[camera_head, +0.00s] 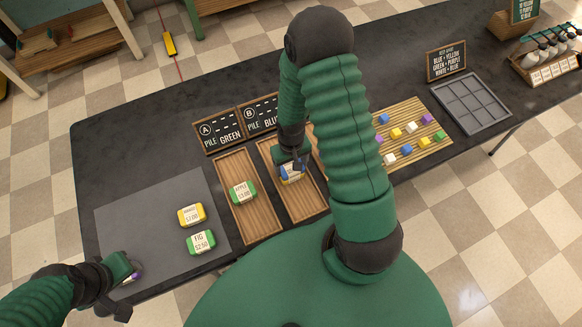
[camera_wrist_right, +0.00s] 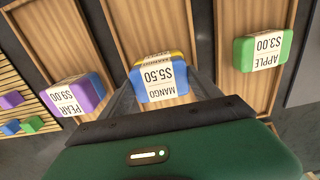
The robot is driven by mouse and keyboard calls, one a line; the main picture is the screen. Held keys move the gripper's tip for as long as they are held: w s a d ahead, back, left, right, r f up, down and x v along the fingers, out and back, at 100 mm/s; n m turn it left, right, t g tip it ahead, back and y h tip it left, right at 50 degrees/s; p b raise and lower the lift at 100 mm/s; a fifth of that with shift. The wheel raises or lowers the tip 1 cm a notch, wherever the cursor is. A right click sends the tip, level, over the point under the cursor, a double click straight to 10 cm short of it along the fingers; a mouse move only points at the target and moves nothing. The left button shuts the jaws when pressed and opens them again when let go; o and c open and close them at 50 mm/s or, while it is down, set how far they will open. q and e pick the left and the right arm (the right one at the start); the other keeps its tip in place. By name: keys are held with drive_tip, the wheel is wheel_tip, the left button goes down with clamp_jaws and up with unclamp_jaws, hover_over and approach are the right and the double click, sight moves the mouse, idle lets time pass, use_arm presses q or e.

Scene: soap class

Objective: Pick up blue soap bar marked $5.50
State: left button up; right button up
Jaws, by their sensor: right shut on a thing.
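The blue soap bar (camera_wrist_right: 150,82) has a white label reading MANGO $5.50 in the right wrist view. Yellow shows at its far edge; I cannot tell whether it is part of the bar. In the head view the bar (camera_head: 291,175) is in the middle wooden tray, partly hidden by my right gripper (camera_head: 293,164). The right gripper's fingers (camera_wrist_right: 163,88) stand on both sides of the bar and are shut on it.
A green APPLE $3.00 bar (camera_head: 243,192) lies in the left tray (camera_head: 245,226). Yellow (camera_head: 191,215) and green FIG (camera_head: 201,241) bars lie on a grey mat (camera_head: 140,212). A purple-blue PEAR bar (camera_wrist_right: 74,94) is in the neighbouring tray. Signs (camera_head: 219,132) stand behind the trays.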

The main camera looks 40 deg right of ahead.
drive_tip(key=c, duration=0.3)
drive_tip(key=shift+r, duration=0.1)
